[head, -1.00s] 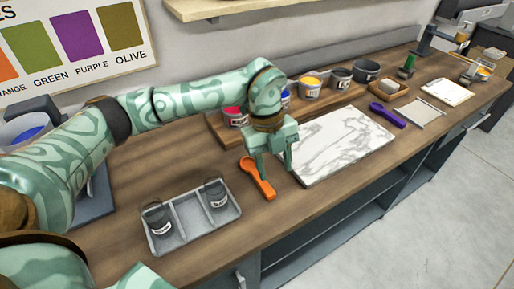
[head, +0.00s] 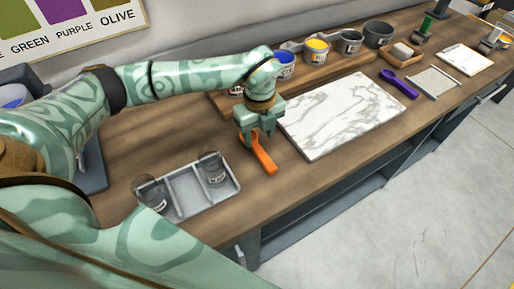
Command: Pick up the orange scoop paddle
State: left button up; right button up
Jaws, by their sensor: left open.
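The orange scoop paddle (head: 263,160) lies on the wooden counter in the head view, left of the white marble slab. My left gripper (head: 258,140) is open and points down over the paddle's far end. Its fingers hide part of that end. I cannot tell whether the fingers touch the paddle. My right gripper is not in view.
A grey tray (head: 187,190) with two glass jars stands to the left. The marble slab (head: 340,112) lies to the right of the gripper. A purple scoop paddle (head: 398,84) lies further right. A wooden riser with paint cups (head: 316,50) is behind. Counter in front is clear.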

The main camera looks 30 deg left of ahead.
aim_at(259, 150)
pick_arm(q)
jog(key=f, duration=0.4)
jog(key=shift+s+d+f+b, duration=0.15)
jog(key=shift+s+b, duration=0.1)
jog(key=shift+b, duration=0.15)
jog(key=shift+w+f, duration=0.1)
jog(key=shift+f, duration=0.25)
grip_shut()
jog(key=shift+r, duration=0.1)
